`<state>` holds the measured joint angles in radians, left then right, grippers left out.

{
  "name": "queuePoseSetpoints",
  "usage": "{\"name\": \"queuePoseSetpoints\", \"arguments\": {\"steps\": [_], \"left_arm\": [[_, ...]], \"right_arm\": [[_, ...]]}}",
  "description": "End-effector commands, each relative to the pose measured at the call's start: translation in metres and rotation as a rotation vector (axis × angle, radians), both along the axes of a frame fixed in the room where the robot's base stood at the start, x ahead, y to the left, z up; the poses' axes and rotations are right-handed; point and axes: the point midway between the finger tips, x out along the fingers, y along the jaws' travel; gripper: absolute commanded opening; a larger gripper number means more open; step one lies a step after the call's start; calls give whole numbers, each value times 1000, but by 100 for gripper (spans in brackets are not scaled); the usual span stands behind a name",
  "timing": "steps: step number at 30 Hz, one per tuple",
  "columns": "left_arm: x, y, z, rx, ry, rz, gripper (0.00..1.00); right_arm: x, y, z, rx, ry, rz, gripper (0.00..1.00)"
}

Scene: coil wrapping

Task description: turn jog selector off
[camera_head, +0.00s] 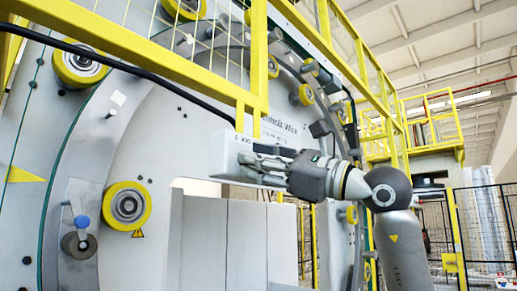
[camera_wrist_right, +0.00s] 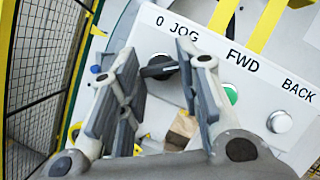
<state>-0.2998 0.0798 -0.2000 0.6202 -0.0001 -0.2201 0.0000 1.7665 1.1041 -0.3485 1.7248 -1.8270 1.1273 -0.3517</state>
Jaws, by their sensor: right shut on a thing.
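The jog selector (camera_wrist_right: 160,67) is a dark knob below the "0 JOG" lettering on a light control box (camera_wrist_right: 270,55). In the wrist view it sits between the two grey fingers of my right gripper (camera_wrist_right: 158,82), which is shut on it. The fingers partly cover the knob, so its exact setting is hard to tell. In the head view the control box (camera_head: 228,148) hangs below the yellow frame, and my right gripper (camera_head: 262,161) reaches it from the right. The knob itself is hidden there. My left gripper is not in view.
A green button (camera_wrist_right: 231,93) under "FWD" and a silver button (camera_wrist_right: 279,121) under "BACK" sit close beside the right finger. Yellow railing (camera_head: 257,60) rises above the box. A large ring machine with yellow rollers (camera_head: 128,206) stands to the left.

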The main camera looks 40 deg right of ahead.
Motion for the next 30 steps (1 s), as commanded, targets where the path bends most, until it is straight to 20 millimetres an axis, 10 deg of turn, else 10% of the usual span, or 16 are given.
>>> {"name": "queuePoseSetpoints", "arguments": {"steps": [30], "left_arm": [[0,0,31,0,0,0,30]], "right_arm": [[0,-3,7,-867,-76,0,8]]}}
